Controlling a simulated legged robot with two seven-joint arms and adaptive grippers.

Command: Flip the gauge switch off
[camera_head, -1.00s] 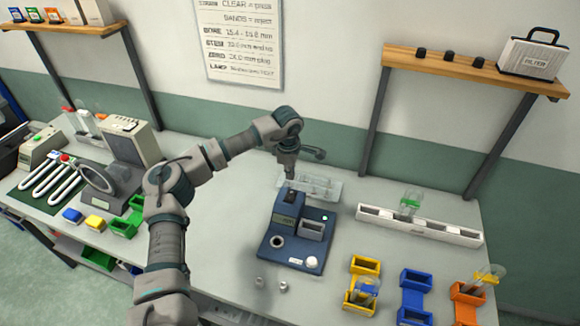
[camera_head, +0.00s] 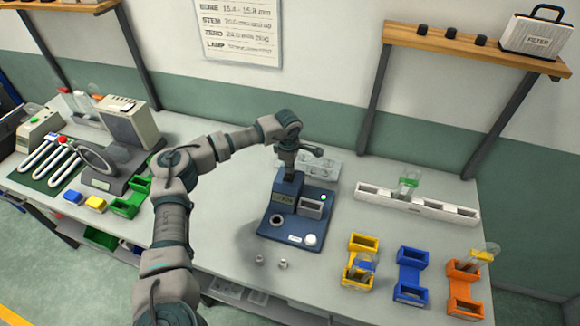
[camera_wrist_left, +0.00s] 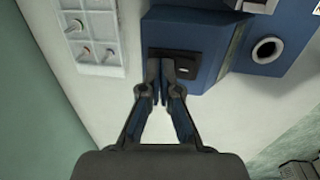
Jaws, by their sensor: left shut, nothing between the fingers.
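The blue gauge (camera_head: 270,230) stands on the bench with a raised block at its back, a round hole, a grey rectangular holder and a white knob. A small teal light (camera_head: 324,197) shows on it. In the left wrist view the gauge body (camera_wrist_left: 215,90) carries a dark switch plate (camera_wrist_left: 186,70). My left gripper (camera_head: 288,168) is over the back of the gauge, shut and empty. In the wrist view its fingertips (camera_wrist_left: 166,66) overlap the left part of the switch plate; I cannot tell if they touch it. My right gripper is out of view.
A white rack (camera_head: 425,204) stands to the right. Yellow (camera_head: 362,242), blue (camera_head: 411,262) and orange (camera_head: 465,273) holders stand at front right. Two small metal pieces (camera_head: 283,264) lie before the gauge.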

